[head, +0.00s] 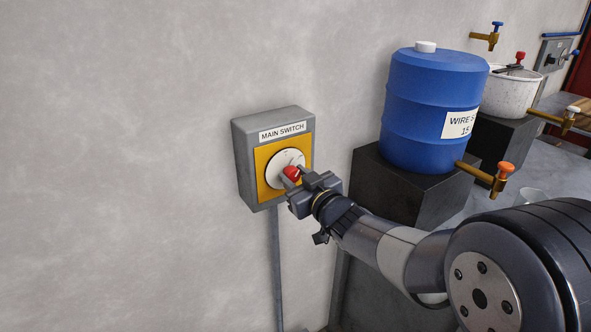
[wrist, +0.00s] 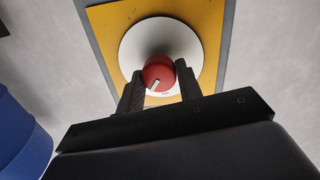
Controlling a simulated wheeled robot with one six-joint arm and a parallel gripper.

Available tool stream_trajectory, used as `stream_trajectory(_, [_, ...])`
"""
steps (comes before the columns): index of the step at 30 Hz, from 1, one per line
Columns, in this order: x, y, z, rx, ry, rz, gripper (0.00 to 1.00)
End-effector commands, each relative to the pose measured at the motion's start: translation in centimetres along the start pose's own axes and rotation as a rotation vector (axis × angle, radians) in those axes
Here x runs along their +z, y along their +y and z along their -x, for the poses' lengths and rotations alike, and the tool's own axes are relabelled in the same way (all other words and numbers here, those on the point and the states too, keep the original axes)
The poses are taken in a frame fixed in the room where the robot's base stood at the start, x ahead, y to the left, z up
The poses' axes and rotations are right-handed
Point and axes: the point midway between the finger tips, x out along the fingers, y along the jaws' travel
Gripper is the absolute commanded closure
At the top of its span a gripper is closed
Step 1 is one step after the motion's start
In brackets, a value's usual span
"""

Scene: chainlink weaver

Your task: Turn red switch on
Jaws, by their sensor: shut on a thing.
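The red switch (head: 291,173) is a round knob on a white dial (head: 283,160) with a yellow plate, on a grey wall box labelled "MAIN SWITCH" (head: 243,158). In the wrist view the red switch (wrist: 158,72) sits between my two fingers, with a white mark on its face pointing down and slightly left. My gripper (head: 292,176) reaches the knob from the lower right and is shut on it; in the wrist view my gripper (wrist: 158,85) has one finger on each side. Part of the dial's lettering is hidden.
The wall left of the box is bare. A grey conduit (head: 277,265) runs down below the box.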

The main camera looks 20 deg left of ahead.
Motion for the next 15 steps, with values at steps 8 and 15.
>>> stream_trajectory(8, [-0.33, 0.17, -0.01, -0.008, -0.009, -0.226, 0.89])
stream_trajectory(15, [-0.25, 0.21, -0.02, -0.013, -0.013, -0.358, 0.89])
